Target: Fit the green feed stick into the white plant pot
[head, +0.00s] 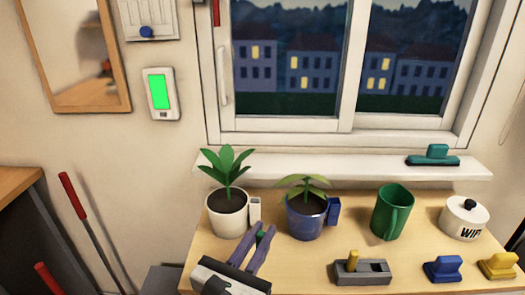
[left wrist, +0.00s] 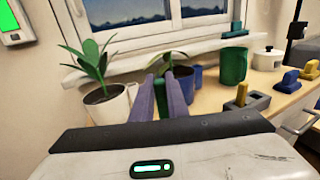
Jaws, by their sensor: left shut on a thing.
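The white plant pot (head: 228,222) holds a leafy green plant and stands at the left of the table. A small white holder (head: 255,209) is on its right side. The pot also shows at the left in the left wrist view (left wrist: 104,108). My left gripper (head: 257,238) has purple fingers and is shut on the green feed stick (left wrist: 160,97). In the head view the gripper is in front of the white pot and to its right, near the holder. Most of the stick is hidden between the fingers. My right gripper is out of view.
A blue pot (head: 304,222) with a drooping plant and a blue side holder (head: 333,212) stands to the right. A green mug (head: 390,212), a white "WiFi" jar (head: 463,222), a grey block with a yellow lever (head: 361,271) and blue and yellow pieces are farther right.

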